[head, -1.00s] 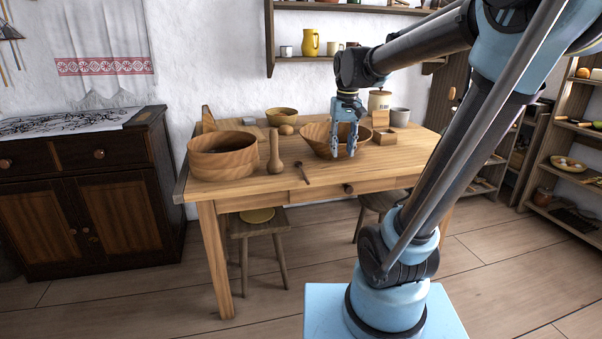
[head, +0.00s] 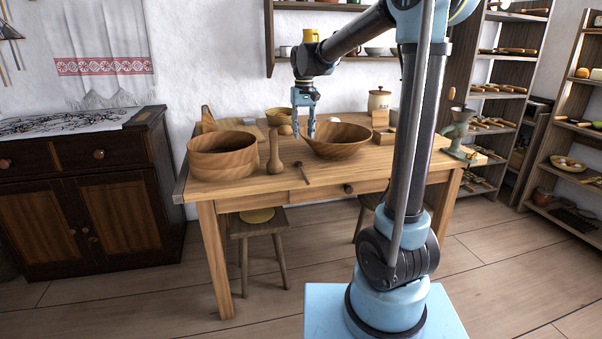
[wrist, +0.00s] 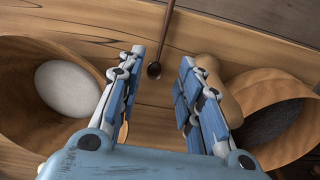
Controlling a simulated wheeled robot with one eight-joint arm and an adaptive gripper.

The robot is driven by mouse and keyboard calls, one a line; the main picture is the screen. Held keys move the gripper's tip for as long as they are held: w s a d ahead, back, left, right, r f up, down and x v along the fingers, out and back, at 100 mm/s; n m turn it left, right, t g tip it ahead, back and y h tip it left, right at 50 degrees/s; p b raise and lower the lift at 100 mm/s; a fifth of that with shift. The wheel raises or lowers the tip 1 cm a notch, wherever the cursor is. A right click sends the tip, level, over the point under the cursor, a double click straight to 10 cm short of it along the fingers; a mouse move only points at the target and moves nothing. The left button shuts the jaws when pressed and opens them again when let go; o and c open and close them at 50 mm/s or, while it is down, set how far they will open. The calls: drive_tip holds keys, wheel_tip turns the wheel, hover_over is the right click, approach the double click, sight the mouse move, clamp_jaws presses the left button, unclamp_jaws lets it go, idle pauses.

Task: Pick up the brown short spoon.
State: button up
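The brown short spoon (head: 303,174) lies on the wooden table near its front edge. In the wrist view the dark spoon (wrist: 165,42) lies with its small round end (wrist: 153,70) toward my gripper and its thin handle pointing to the top edge. My gripper (head: 304,134) is open and empty, held above the table behind the spoon. In the wrist view its fingers (wrist: 158,92) are spread wide, with the spoon's round end seen past their tips, in the gap between them. Nothing is between the fingers' pads.
A wooden pestle-like piece (head: 274,153) and a round wooden tub (head: 222,166) stand left of the spoon. A wide wooden bowl (head: 340,150) is on the right. A smaller bowl (head: 279,112) is behind. The table's front strip (head: 252,186) around the spoon is clear.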

hover_over(302, 172)
drive_tip(key=w, duration=0.2)
drive_tip(key=f, duration=0.8)
drive_tip(key=shift+s+d+f, duration=0.1)
drive_tip(key=shift+d+f, duration=0.1)
drive_tip(key=shift+f, duration=0.2)
drive_tip(key=shift+s+a+f, duration=0.1)
drive_tip(key=shift+f, duration=1.3)
drive_tip(key=shift+s+a+f, duration=0.1)
drive_tip(key=shift+f, duration=1.3)
drive_tip(key=shift+c, duration=0.6)
clamp_jaws()
